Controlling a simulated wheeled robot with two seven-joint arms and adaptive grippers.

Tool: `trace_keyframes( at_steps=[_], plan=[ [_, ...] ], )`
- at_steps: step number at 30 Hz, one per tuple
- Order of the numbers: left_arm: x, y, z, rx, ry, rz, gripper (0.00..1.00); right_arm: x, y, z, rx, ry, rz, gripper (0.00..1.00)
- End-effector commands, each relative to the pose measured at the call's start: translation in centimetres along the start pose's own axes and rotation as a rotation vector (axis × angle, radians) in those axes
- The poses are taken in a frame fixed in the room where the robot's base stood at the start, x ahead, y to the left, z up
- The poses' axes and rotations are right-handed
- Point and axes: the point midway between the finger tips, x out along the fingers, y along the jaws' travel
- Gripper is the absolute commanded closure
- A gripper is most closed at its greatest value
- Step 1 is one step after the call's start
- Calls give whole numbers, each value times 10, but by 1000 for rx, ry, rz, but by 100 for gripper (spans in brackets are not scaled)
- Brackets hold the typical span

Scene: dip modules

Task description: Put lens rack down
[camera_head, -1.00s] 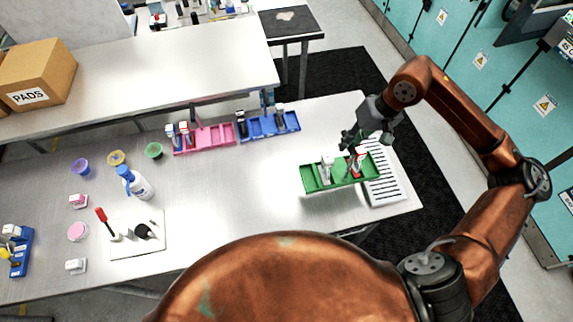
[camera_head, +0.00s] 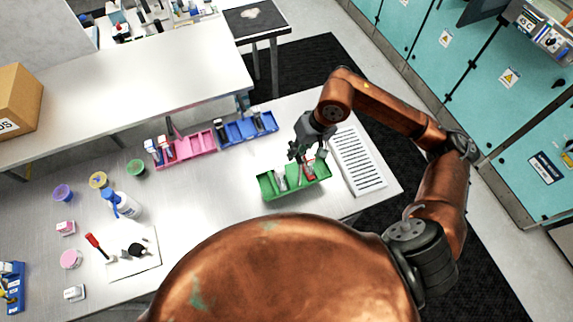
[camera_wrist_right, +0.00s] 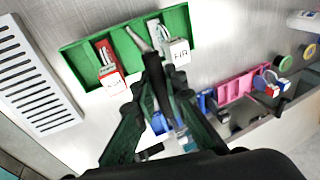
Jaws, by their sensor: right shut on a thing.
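The lens rack appears to be the green rack (camera_head: 268,188), an open tray with compartments, near the table's right front. It holds a red item and a pale item, which in the right wrist view are a red block (camera_wrist_right: 108,66) and a white-labelled block (camera_wrist_right: 178,50). My right gripper (camera_head: 303,154) is above the rack's middle, shut on it between the two blocks. The rack (camera_wrist_right: 78,62) fills the upper middle of the right wrist view. I cannot tell whether its underside touches the table. My left gripper is not in view.
A white slotted grid (camera_head: 357,160) lies just right of the rack. A pink rack (camera_head: 192,150) and a blue rack (camera_head: 232,134) stand behind left. A spray bottle (camera_head: 122,204), small cups and a white mat (camera_head: 130,262) are further left. Bare table lies left of the green rack.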

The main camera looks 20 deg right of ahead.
Motion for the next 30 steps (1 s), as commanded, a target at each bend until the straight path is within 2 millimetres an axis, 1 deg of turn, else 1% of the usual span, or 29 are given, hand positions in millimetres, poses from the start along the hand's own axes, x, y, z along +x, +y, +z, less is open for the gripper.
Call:
trace_keyframes(
  at_steps=[1,3,6,13,18,22,30],
  plan=[
    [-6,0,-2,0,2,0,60,6,-7,2,-2,-2,-6,100],
    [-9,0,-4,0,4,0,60,18,-11,5,-2,-2,-5,100],
    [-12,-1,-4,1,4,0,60,30,-15,7,-1,0,-4,100],
    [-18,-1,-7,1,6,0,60,47,-22,12,-1,-2,-4,100],
    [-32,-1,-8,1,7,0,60,65,-14,14,3,-2,-3,100],
    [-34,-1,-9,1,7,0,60,73,-12,15,0,1,-2,100],
    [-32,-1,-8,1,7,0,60,75,-11,14,-1,2,-1,100]
  ],
)
